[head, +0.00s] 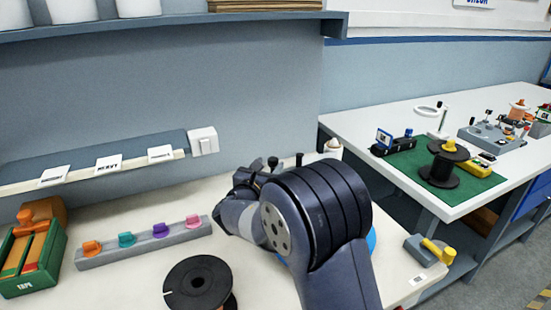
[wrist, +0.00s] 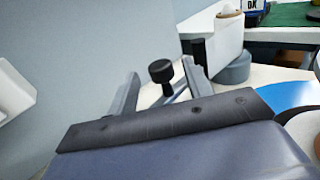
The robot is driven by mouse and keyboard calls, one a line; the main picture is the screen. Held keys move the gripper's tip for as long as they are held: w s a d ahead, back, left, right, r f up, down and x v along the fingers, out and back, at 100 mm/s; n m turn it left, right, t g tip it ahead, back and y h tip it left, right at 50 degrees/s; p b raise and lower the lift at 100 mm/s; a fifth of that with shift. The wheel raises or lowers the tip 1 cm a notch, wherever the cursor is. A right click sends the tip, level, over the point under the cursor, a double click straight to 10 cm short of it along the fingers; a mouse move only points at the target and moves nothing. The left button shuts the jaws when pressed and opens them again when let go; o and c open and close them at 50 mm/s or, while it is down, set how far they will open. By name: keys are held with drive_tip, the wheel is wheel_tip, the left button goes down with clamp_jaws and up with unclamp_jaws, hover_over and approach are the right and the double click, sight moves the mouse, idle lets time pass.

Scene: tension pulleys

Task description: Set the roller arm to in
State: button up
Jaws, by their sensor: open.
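A black round knob on a short dark stem (wrist: 160,71) stands in the middle of the wrist view. It looks like the handle of the roller arm, but the rest of that part is hidden. My gripper (wrist: 163,74) is open, with one grey finger on each side of the knob in the picture. I cannot tell whether the fingers touch it or how deep it sits between them. In the head view, a black knob (head: 272,162) shows just beyond my arm. My arm hides the gripper and most of the mechanism there.
A white cylinder (wrist: 228,35) stands right of the fingers. A grey block with a yellow lever (head: 430,250) lies at the bench's right end. A black spool (head: 198,284) and a rail of coloured knobs (head: 145,243) are left of my arm. A wall runs behind.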

sight(271, 162)
drive_tip(key=x, duration=0.4)
drive_tip(key=shift+c, duration=0.5)
clamp_jaws()
